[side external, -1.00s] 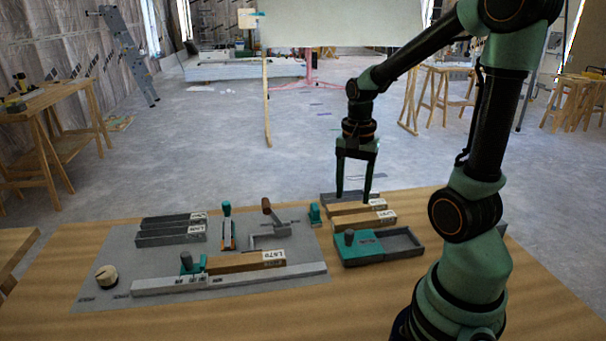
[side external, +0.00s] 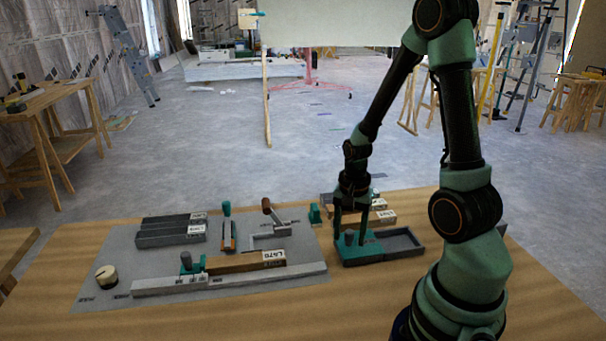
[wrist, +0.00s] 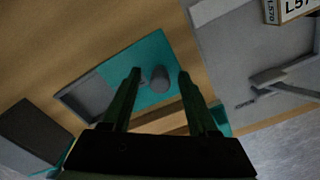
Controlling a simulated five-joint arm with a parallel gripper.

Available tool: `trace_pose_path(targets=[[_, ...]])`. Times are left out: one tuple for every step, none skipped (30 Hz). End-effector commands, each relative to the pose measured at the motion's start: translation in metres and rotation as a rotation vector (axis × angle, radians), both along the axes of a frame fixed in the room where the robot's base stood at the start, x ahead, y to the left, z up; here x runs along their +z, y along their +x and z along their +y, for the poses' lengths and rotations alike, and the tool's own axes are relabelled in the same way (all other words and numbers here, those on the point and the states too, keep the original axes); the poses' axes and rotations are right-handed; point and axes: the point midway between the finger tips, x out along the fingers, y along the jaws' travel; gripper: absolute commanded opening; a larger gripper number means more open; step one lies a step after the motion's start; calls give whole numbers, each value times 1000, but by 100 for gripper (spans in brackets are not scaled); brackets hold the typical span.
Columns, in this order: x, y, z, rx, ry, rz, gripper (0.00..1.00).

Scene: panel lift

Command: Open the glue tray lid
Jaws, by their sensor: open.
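The glue tray (side external: 405,240) is a grey open box on the right of the bench, and its teal lid (side external: 369,252) covers its left part. A grey knob (side external: 349,237) stands up from the lid. My gripper (side external: 350,238) is open and low over the lid, with its fingers around or just beside the knob. In the wrist view the knob (wrist: 160,79) lies between the two fingertips (wrist: 159,74), with gaps on both sides. The lid (wrist: 138,64) and the bare grey tray (wrist: 88,97) also show there. I cannot tell how deep the fingers reach along the knob.
Labelled wooden blocks (side external: 382,217) lie just behind the tray. Left of it, a grey mat (side external: 110,250) carries a long rail (side external: 300,274), a crank handle (side external: 268,206), a teal-handled lever (side external: 227,210) and a round dial (side external: 106,277). The bench front (side external: 250,310) is clear.

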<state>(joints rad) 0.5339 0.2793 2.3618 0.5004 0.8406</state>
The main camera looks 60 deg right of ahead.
Motion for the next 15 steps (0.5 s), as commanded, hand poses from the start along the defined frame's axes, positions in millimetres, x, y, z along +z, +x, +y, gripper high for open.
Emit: trace_pose_path(targets=[[-1,0,0,0,0,0,60],[-2,0,0,0,0,0,60],[-2,0,0,0,0,0,60],[-2,0,0,0,0,0,60],[-2,0,0,0,0,0,60],[-2,0,0,0,0,0,60],[-2,0,0,0,0,0,60],[-2,0,0,0,0,0,60],[-2,0,0,0,0,0,56],[-2,0,0,0,0,0,44],[-2,0,0,0,0,0,33],[-2,0,0,0,0,0,17],[-1,0,0,0,0,0,6],[-1,0,0,0,0,0,0],[-1,0,0,0,0,0,0]])
